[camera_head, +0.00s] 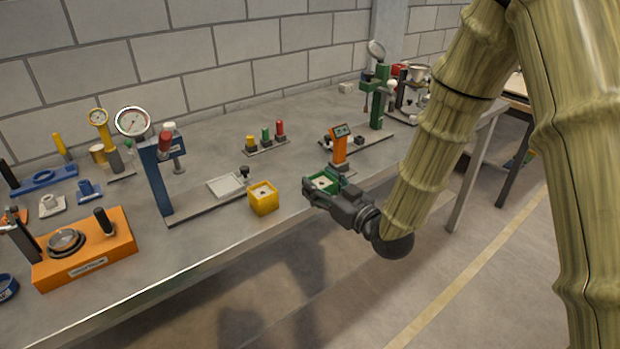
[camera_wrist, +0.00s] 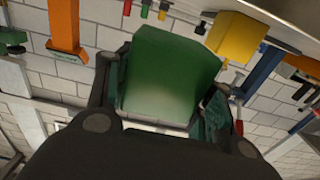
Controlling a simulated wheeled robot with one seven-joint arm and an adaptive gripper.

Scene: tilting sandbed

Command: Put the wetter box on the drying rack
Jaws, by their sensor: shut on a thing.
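My gripper (camera_head: 325,190) is shut on a green box (camera_head: 322,182), off the bench's front edge, in front of an orange post with a display (camera_head: 339,145). The box is open-topped with pale contents. In the wrist view the green box (camera_wrist: 170,72) fills the middle between the fingers. A yellow box (camera_head: 263,199), also open-topped with pale contents, stands on the bench to the left; it also shows in the wrist view (camera_wrist: 236,38). I cannot tell from their looks which box is wetter. I cannot make out a drying rack for certain.
The grey bench (camera_head: 235,234) runs along a block wall. A blue press with a dial (camera_head: 150,165) and a flat pale plate (camera_head: 226,186) are left of the yellow box. A green stand (camera_head: 380,98) is behind right. An orange device (camera_head: 85,257) sits far left.

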